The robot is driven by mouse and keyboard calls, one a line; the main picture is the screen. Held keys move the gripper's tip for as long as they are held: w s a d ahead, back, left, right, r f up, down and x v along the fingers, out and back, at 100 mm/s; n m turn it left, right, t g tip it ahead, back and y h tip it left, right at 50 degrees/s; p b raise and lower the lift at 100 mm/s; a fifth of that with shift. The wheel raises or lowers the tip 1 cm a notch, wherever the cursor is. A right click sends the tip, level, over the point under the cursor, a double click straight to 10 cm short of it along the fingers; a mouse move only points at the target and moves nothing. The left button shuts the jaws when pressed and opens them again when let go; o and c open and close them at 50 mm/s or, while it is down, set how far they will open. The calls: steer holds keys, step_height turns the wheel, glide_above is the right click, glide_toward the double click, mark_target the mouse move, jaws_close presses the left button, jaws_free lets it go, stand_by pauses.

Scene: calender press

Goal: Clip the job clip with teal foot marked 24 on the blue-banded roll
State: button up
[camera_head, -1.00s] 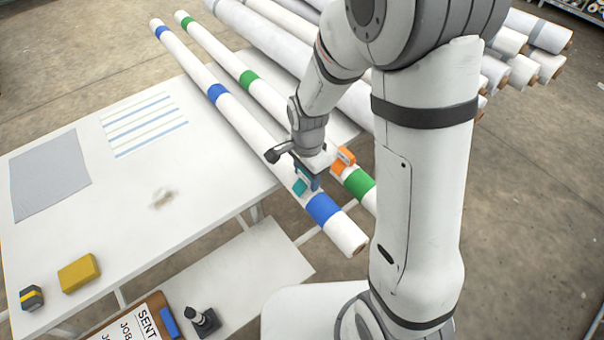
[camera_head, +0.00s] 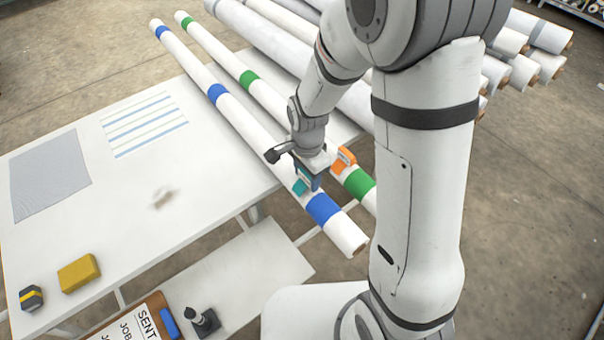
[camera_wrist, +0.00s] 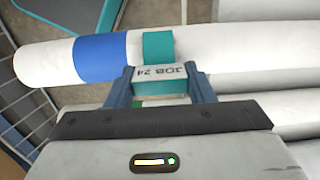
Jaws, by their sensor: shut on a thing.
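The job clip (camera_wrist: 160,76) reads "JOB 24" and has a teal foot (camera_wrist: 158,45), which lies against the white roll with blue bands (camera_wrist: 40,64). My gripper (camera_wrist: 163,88) is shut on the clip's block, one finger at each side. The teal part sits beside the end blue band (camera_wrist: 101,58), a small white gap between them. In the head view the clip's teal foot (camera_head: 300,187) shows at the blue-banded roll (camera_head: 268,142), just up the roll from its near blue band (camera_head: 323,208). Whether the foot grips the roll fully is hidden.
A green-banded roll (camera_head: 285,110) lies alongside to the right, with an orange clip (camera_head: 344,158) on it. Several white rolls are stacked behind. The white table (camera_head: 120,225) holds a yellow block (camera_head: 79,273). A clipboard (camera_head: 150,312) lies on a lower shelf.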

steer(key=shift+f+b, duration=0.45)
steer(key=shift+f, duration=0.15)
stand_by(0.8)
steer(key=o, duration=1)
steer(key=shift+o, duration=0.2)
steer(key=o, duration=0.5)
steer(key=shift+r, duration=0.15)
steer(key=shift+r+p, duration=2.6)
steer(key=shift+r, duration=0.8)
